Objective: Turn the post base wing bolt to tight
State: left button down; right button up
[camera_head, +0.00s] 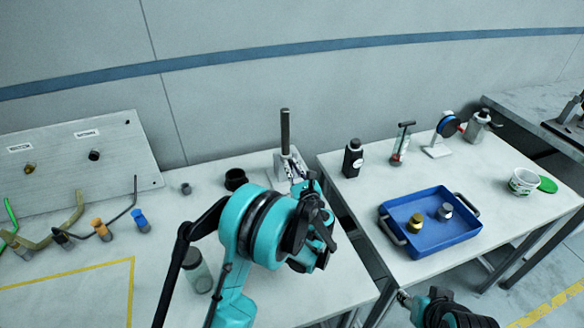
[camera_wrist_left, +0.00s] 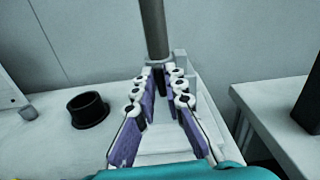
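The dark upright post (camera_head: 285,130) stands in a pale base (camera_head: 279,165) at the back of the left table. The post (camera_wrist_left: 153,28) and base (camera_wrist_left: 190,72) also show in the left wrist view. My left gripper (camera_head: 295,172) is at the base, low on the post. In the left wrist view its fingers (camera_wrist_left: 162,82) are apart, one on each side of the dark lower end of the post. I cannot make out the wing bolt; it may be hidden between or beyond the fingertips. My right gripper (camera_head: 440,308) is partly in view at the bottom edge, its fingers unclear.
A black ring-shaped cup (camera_head: 235,179) stands left of the base. A clear jar (camera_head: 196,272) is beside my left arm. The right table holds a blue tray (camera_head: 455,238), a black bottle (camera_head: 353,158) and a white tub (camera_head: 522,182). A gap separates the tables.

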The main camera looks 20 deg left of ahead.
pick_arm(q)
jog(key=shift+m, duration=0.5)
jog(key=c, duration=1.6)
grip_release()
jog(key=shift+c, duration=0.2)
jog(key=v, duration=1.2)
